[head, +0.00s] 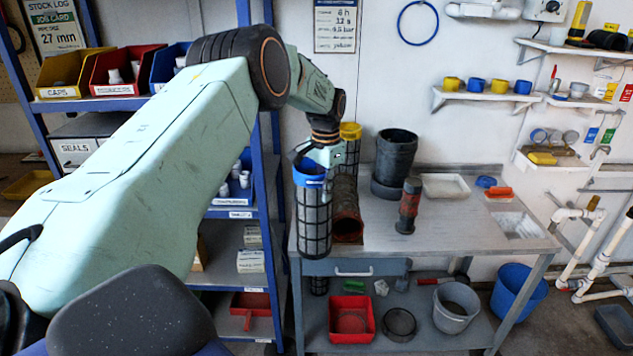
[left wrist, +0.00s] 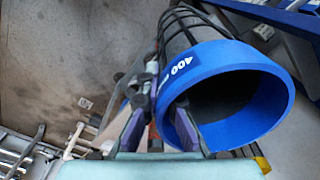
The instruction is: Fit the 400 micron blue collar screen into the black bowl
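The blue collar screen (head: 312,215) is a dark mesh cylinder with a blue ring on top. It hangs upright in front of the bench's left end. In the left wrist view its blue collar (left wrist: 225,62) shows the print "400", and its open mouth faces the camera. My left gripper (head: 318,158) is shut on the collar's rim, with its fingers (left wrist: 160,122) at the rim's near left side. The black bowl (head: 396,158) stands upright on the bench at the back, to the right of the screen. Its inside is mostly hidden. My right gripper is not in view.
A yellow-collared screen (head: 350,131) stands behind my gripper. A rusty cylinder (head: 346,212) lies between the blue screen and bowl. A black-and-red tool (head: 408,206) stands in front of the bowl. A white tray (head: 445,187) lies right. The bench front (head: 450,235) is clear.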

